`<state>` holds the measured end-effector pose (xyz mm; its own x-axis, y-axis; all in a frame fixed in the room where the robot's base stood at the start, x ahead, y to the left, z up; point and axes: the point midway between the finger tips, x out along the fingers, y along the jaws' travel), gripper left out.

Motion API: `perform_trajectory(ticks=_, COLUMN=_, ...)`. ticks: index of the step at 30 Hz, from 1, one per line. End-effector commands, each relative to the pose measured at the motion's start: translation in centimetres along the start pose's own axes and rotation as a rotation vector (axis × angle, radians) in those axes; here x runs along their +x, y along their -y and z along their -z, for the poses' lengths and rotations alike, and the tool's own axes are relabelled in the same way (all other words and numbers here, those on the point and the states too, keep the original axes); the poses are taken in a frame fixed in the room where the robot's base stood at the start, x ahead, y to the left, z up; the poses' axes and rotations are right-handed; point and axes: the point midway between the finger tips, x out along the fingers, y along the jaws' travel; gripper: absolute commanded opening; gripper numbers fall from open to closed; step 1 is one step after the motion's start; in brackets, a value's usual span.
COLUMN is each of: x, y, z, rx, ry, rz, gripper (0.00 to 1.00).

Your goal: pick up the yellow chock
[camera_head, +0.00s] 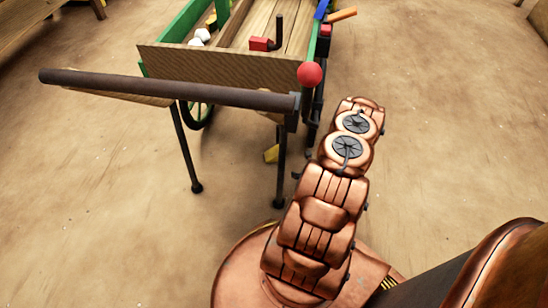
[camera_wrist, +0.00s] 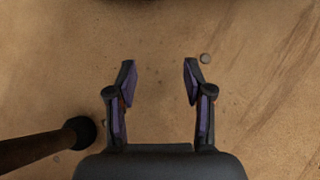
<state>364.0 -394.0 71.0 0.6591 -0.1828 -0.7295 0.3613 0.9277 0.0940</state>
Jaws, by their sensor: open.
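In the head view my copper arm reaches to the right of the chock, and the gripper itself cannot be made out there.
The wooden cart (camera_head: 220,63) stands on dark legs, with a long dark handle bar (camera_head: 170,88) across its near end. A red ball (camera_head: 309,74) sits at its corner. A dark leg with a round foot (camera_wrist: 83,132) is left of my gripper.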

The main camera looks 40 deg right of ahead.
Motion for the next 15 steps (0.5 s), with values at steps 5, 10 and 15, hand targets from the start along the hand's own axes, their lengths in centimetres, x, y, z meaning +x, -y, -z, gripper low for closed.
perform_trajectory(ticks=5, x=4.7, y=-0.5, z=-3.8, rx=-0.016, ry=0.248, rz=0.021, gripper=0.52)
perform_trajectory(ticks=10, x=6.7, y=-1.0, z=-9.2, rx=-0.052, ry=0.522, rz=0.033, gripper=0.52)
perform_trajectory(ticks=15, x=6.7, y=-1.8, z=-12.9, rx=-0.078, ry=0.717, rz=0.033, gripper=0.52)
